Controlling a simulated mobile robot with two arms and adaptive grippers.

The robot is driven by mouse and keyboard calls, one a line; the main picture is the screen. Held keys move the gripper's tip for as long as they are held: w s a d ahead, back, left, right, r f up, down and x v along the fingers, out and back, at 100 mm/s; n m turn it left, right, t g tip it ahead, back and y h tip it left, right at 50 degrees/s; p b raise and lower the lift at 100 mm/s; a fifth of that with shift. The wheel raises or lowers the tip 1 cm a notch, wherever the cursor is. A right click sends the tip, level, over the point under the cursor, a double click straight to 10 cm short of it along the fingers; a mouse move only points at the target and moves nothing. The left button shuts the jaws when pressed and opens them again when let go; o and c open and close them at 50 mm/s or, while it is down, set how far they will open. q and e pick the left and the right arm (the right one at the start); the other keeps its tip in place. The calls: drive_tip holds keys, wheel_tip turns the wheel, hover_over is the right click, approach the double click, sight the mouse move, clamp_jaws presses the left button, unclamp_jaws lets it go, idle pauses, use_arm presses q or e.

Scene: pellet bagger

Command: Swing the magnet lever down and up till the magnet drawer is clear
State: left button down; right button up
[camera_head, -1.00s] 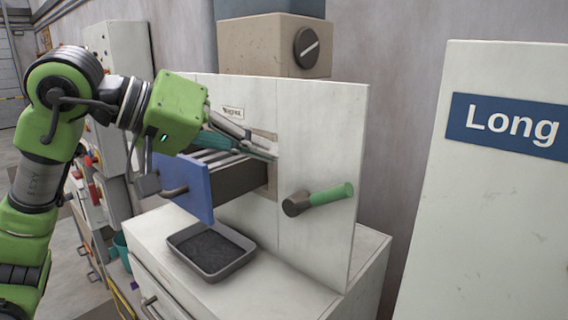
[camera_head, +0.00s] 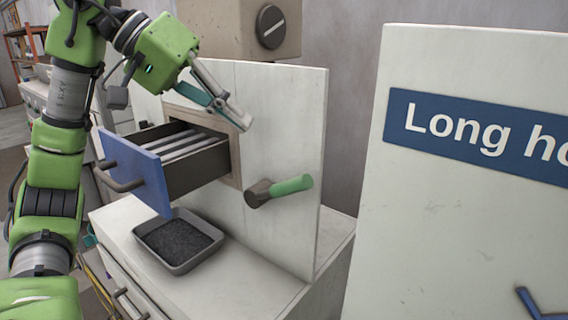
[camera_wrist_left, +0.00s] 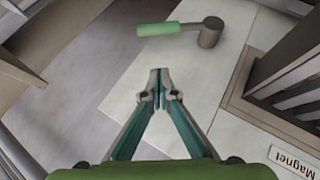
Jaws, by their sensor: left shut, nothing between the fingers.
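The magnet lever (camera_head: 279,190) has a green grip on a dark hub on the white panel, and its grip points right and slightly up. It also shows in the left wrist view (camera_wrist_left: 172,29), beyond my fingertips and apart from them. The magnet drawer (camera_head: 135,170) has a blue front and stands pulled out of the panel, with several pale bars inside. My left gripper (camera_head: 243,122) is shut and empty, in front of the panel above the lever and beside the drawer. In the left wrist view its fingertips (camera_wrist_left: 159,74) meet. My right gripper is not in view.
A grey tray (camera_head: 148,244) with dark granules sits on the white cabinet top (camera_head: 250,270) below the drawer. A large white cabinet with a blue sign (camera_head: 480,130) stands at the right. There is free room in front of the lever.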

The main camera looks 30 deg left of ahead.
use_arm(q)
hover_over(277, 185)
drive_tip(key=a, duration=0.3)
wheel_tip(277, 185, down, 4)
drive_tip(key=f, duration=0.1)
drive_tip(key=shift+w+d+f+b, duration=0.1)
drive_tip(key=shift+d+f+b, duration=0.2)
drive_tip(key=shift+d+f, duration=0.85)
drive_tip(key=shift+s+d+f, duration=0.2)
drive_tip(key=shift+f, duration=0.15)
drive_tip(key=shift+w+d, duration=0.1)
